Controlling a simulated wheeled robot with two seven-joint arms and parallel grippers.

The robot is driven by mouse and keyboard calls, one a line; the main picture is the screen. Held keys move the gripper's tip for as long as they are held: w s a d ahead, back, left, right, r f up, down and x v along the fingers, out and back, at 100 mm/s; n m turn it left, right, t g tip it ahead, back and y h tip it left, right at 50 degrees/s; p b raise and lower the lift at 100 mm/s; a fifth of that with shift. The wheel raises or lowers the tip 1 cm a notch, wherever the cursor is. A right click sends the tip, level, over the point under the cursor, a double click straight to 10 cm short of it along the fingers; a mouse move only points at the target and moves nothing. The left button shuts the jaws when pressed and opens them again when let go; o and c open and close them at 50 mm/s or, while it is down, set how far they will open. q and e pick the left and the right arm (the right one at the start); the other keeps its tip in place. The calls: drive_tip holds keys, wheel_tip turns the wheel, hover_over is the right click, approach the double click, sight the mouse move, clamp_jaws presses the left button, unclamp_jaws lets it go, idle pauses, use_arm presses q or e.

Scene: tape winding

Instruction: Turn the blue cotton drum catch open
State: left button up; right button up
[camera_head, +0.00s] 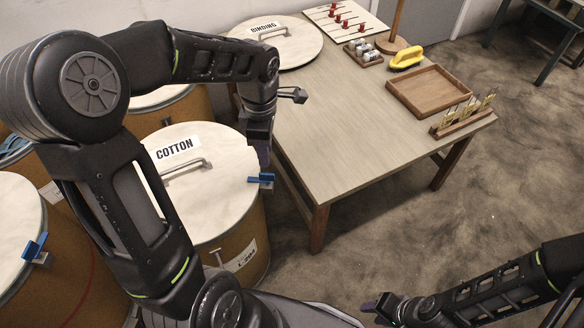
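The cotton drum (222,173) stands left of the table, with a pale round lid, a COTTON label and a metal handle. Its blue catch (262,179) sits at the right edge of the lid. My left gripper (263,160) points down just above the blue catch. I cannot tell if its fingers touch the catch, or whether they are open or shut. My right gripper (371,308) is low at the bottom of the picture, over the floor and away from the drum. Its finger opening is too small to tell.
The wooden table (345,150) holds a lid labelled BINDING (290,48), an empty tray (428,84), a yellow-handled brush (406,58) and a small rack (463,118). Another drum (20,235) with a blue catch stands at left.

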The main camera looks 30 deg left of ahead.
sight(267, 174)
use_arm(q)
drive_tip(key=shift+s+a, duration=0.1)
drive_tip(key=shift+f+b, duration=0.75)
drive_tip(key=shift+f, duration=3.2)
clamp_jaws()
